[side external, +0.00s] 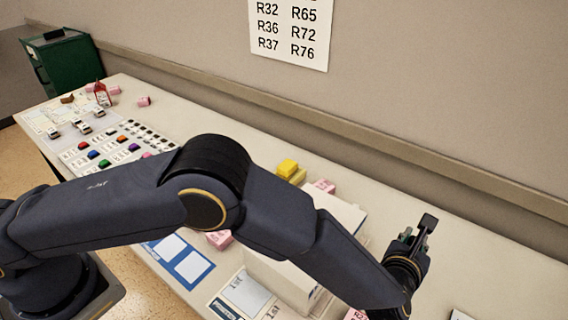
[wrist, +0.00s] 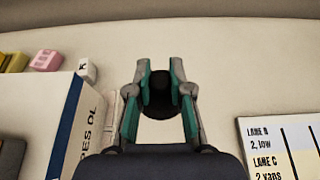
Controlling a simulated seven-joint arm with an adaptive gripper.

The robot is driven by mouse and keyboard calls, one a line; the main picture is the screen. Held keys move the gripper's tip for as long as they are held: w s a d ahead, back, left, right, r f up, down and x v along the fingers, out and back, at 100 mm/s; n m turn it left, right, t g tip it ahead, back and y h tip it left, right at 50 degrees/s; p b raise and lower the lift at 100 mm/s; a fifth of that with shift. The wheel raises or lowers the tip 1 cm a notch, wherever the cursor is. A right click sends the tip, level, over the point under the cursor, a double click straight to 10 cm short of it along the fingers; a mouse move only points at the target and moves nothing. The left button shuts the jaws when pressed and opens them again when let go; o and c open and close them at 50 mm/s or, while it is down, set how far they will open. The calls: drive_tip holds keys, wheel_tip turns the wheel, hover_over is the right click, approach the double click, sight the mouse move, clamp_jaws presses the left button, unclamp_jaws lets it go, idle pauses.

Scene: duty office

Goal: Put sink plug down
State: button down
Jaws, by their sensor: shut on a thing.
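My gripper (wrist: 160,85) is shut on a dark, round sink plug (wrist: 160,95), seen between the two teal-padded fingers in the wrist view. A pale rounded patch shows just below the plug between the fingers; I cannot tell whether it is part of the plug or the surface behind. In the side external view my gripper (side external: 414,241) is at the right, over the right part of the long pale table (side external: 490,262), beyond a large white box (side external: 335,215). The height of the plug above the table is hard to judge.
The white box (wrist: 62,125) stands left of my gripper, with pink (wrist: 46,60) and yellow blocks behind it. A lane card (wrist: 280,145) lies to the right. The wall runs along the table's back. Bare table lies ahead of the fingers.

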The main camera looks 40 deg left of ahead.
wheel_tip(320, 180, down, 12)
drive_tip(key=shift+r, duration=0.2)
drive_tip(key=shift+f, duration=0.1)
drive_tip(key=c, duration=1.1)
unclamp_jaws()
drive_tip(key=shift+o, duration=0.2)
drive_tip(key=shift+s+r, duration=0.1)
drive_tip(key=shift+r, duration=0.1)
drive_tip(key=v, duration=1.1)
drive_tip(key=shift+s+r, duration=0.15)
drive_tip(key=shift+s, duration=0.2)
